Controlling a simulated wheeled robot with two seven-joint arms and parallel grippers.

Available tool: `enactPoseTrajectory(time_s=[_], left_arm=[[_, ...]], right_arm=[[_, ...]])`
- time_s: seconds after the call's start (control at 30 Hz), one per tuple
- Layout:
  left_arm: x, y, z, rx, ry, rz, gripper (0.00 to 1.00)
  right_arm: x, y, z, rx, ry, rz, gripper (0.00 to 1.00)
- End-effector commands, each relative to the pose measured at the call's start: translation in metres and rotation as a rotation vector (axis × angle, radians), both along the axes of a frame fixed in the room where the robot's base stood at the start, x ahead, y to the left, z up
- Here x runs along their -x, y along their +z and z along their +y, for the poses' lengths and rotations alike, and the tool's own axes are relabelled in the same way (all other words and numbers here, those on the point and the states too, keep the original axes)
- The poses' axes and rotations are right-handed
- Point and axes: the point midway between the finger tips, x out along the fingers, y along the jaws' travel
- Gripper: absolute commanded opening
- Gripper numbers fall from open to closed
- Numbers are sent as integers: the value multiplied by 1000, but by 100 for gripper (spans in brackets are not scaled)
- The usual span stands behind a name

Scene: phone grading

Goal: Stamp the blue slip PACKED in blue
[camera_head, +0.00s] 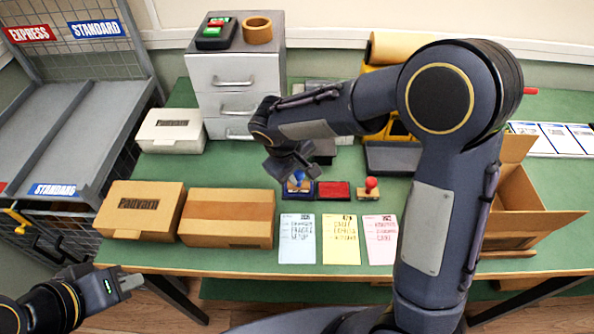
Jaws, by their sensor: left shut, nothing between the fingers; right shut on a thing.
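The blue slip (297,246) lies flat on the green table at the left of a row of three slips. My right gripper (296,172) is shut on a blue-handled stamp (299,176). The stamp is at the blue ink pad (309,194); I cannot tell whether it touches the pad. My fingers partly hide the stamp. A red ink pad (333,191) lies to the right, and a red-handled stamp (371,187) stands beyond it. My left gripper (128,283) is shut and empty, at the lower left off the table's front edge.
A yellow slip (341,246) and a pink slip (381,246) lie beside the blue one. Closed brown boxes (227,217) stand on the left. An open carton (525,205) is on the right. My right arm covers part of the table.

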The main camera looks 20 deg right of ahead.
Motion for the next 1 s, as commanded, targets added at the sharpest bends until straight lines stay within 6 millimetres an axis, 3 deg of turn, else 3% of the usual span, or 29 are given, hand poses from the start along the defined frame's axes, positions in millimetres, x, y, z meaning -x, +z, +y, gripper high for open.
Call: enactPoseTrajectory(time_s=[0.57,1.0], left_arm=[[0,1,0,0,0,0,0],[0,27,0,0,0,0,0]], right_arm=[[1,0,0,0,0,5,10],[1,35,0,0,0,2,10]])
